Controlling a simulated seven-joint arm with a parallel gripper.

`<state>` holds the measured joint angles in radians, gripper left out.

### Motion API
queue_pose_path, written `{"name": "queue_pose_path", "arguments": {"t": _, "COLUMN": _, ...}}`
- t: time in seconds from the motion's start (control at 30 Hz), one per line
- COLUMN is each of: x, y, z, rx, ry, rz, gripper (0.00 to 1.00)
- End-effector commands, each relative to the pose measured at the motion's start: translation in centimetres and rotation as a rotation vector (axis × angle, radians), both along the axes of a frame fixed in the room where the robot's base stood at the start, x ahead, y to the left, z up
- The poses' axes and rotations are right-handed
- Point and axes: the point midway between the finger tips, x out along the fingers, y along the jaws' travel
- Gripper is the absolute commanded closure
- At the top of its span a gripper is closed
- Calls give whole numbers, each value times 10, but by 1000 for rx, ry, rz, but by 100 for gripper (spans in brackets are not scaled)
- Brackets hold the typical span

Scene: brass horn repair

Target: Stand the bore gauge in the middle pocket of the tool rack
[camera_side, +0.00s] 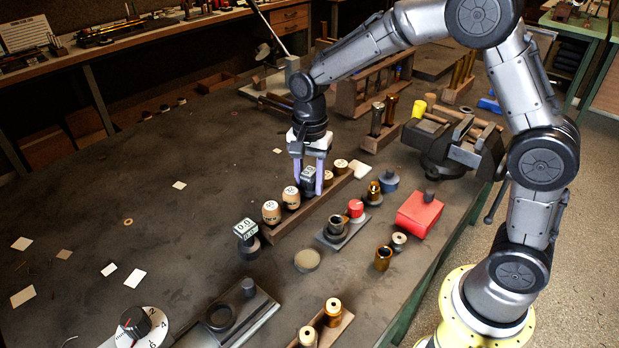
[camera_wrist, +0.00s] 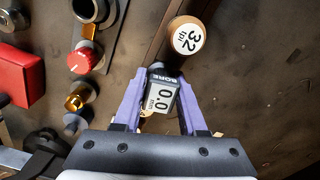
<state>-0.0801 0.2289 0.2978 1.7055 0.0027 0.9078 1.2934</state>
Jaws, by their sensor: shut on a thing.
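The bore gauge (camera_side: 308,181) has a dark square head; in the wrist view the head (camera_wrist: 161,93) reads "BORE 0.0 mm". My gripper (camera_side: 309,178) is shut on this head, with one pale purple finger on each side; it also shows in the wrist view (camera_wrist: 159,98). The tool rack (camera_side: 307,215) is a long, low wooden block. The gauge is over the rack's middle, in line between wooden-handled tools on both sides. It looks upright. Its lower end is hidden, so I cannot tell how deep it sits in the middle pocket.
Two more (camera_side: 328,179) stand beyond the gauge. A second 0.0 display (camera_side: 246,230) stands left of the rack. A red box (camera_side: 419,213) and brass parts (camera_side: 383,258) lie to the right.

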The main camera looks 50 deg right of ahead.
Motion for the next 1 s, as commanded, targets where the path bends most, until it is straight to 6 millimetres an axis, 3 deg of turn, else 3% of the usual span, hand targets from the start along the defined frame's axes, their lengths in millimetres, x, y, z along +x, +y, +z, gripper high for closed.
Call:
{"name": "queue_pose_path", "arguments": {"t": 0.3, "x": 0, "y": 0, "z": -7, "rx": 0, "ry": 1, "rz": 0, "gripper": 100}}
{"name": "queue_pose_path", "arguments": {"t": 0.33, "x": 0, "y": 0, "z": -7, "rx": 0, "ry": 0, "rz": 0, "gripper": 54}}
{"name": "queue_pose_path", "arguments": {"t": 0.5, "x": 0, "y": 0, "z": -7, "rx": 0, "ry": 0, "rz": 0, "gripper": 24}}
{"name": "queue_pose_path", "arguments": {"t": 0.7, "x": 0, "y": 0, "z": -7, "rx": 0, "ry": 1, "rz": 0, "gripper": 24}}
{"name": "queue_pose_path", "arguments": {"t": 0.83, "x": 0, "y": 0, "z": -7, "rx": 0, "ry": 2, "rz": 0, "gripper": 4}}
{"name": "queue_pose_path", "arguments": {"t": 1.0, "x": 0, "y": 0, "z": -7, "rx": 0, "ry": 1, "rz": 0, "gripper": 4}}
